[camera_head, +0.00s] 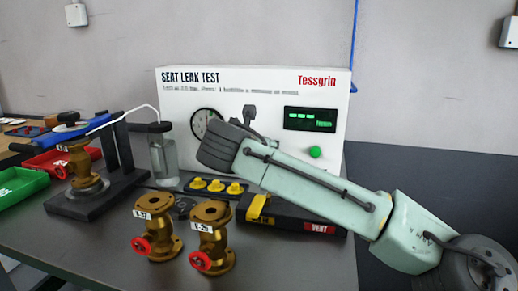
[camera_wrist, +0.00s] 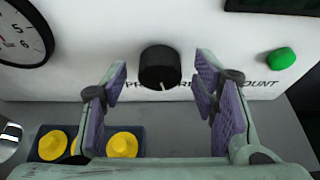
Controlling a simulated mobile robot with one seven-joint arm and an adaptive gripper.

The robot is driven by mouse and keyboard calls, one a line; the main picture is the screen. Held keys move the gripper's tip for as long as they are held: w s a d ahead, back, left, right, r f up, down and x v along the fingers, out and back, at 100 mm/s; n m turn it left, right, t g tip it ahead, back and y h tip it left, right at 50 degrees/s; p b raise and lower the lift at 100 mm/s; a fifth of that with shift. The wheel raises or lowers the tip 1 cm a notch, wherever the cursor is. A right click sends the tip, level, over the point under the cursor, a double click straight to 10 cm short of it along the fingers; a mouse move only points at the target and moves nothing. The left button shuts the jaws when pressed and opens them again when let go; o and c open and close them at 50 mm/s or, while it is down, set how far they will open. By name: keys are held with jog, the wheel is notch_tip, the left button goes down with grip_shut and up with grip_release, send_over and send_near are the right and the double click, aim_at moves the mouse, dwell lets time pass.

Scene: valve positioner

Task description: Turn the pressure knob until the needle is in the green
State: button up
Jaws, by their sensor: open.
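The black pressure knob (camera_wrist: 160,68) sits on the white test panel in the wrist view, its pale pointer mark facing down. In the head view my arm hides it. My gripper (camera_wrist: 162,74) is open, with one purple-padded finger on each side of the knob; I cannot tell whether either touches it. A part of my gripper also shows in the head view (camera_head: 249,117). The round gauge (camera_head: 203,121) is partly covered by my arm in the head view, and its needle and green zone cannot be read. The wrist view shows only the gauge's edge (camera_wrist: 22,35), with 5 and 6.
A green button (camera_wrist: 281,59) is right of the knob, below a lit display (camera_head: 310,119). Yellow caps in a dark tray (camera_head: 215,196) lie below the panel. Brass valves (camera_head: 158,238) with red handwheels stand in front. A glass bottle (camera_head: 163,155) stands left.

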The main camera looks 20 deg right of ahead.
jog(key=shift+w+d+f, duration=0.1)
jog(key=shift+w, duration=0.1)
jog(key=shift+c, duration=0.6)
jog(key=c, duration=1)
jog(key=shift+s+d+m+t+y, duration=0.15)
jog(key=shift+m+t+y, duration=0.7)
jog(key=shift+m, duration=0.75)
jog(key=shift+c, duration=0.2)
jog(key=o, duration=1.2)
jog(key=shift+c, duration=0.2)
